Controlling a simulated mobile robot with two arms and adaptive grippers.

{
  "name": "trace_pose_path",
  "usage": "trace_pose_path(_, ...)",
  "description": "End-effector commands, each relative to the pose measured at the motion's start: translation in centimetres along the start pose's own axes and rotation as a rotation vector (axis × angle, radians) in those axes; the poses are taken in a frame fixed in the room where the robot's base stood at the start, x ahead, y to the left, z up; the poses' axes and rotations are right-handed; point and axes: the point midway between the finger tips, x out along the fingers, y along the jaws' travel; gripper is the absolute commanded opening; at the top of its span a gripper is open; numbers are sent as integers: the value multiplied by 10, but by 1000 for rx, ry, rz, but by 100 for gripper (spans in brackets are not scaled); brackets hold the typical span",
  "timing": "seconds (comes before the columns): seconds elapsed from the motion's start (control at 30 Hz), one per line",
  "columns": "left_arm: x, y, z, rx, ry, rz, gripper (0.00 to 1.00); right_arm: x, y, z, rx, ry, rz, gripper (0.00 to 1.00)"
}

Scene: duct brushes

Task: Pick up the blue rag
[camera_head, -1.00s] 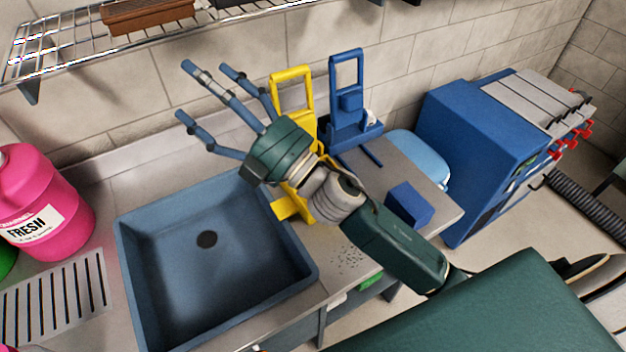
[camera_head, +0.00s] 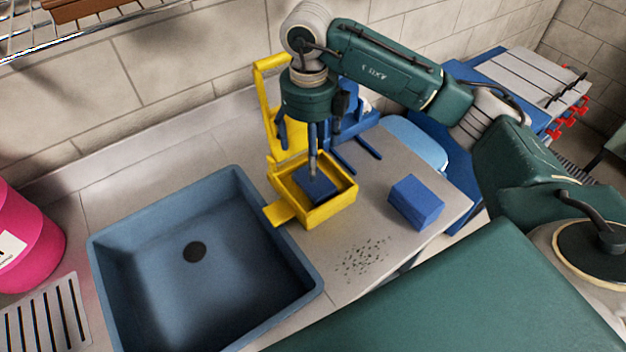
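A folded dark-blue piece (camera_head: 316,187), which looks like the blue rag, lies in a yellow tray (camera_head: 335,215) to the right of the sink. A second blue, block-shaped thing (camera_head: 416,202) sits on the counter to the right of the tray; I cannot tell whether it is cloth. My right gripper (camera_head: 312,155) points down over the yellow tray, its fingers spread apart. One fingertip is at or just above the dark-blue piece; contact is unclear. The gripper holds nothing that I can see. My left gripper is not in view.
A blue-grey sink (camera_head: 135,235) is at the left, with a pink jug (camera_head: 30,245) beyond it. A blue stand (camera_head: 358,122) is behind the tray. Dark specks (camera_head: 365,258) lie on the counter in front. A wire shelf (camera_head: 110,22) hangs above.

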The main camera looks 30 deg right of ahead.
Motion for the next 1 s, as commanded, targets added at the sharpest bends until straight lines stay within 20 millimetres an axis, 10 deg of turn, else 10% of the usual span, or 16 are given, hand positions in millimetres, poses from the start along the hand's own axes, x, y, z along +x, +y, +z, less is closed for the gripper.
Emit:
trace_pose_path(0.7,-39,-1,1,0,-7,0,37,87,5,-5,-4,3,5,84)
trace_pose_path(1.0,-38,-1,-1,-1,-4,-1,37,92,6,-4,-6,0,6,80)
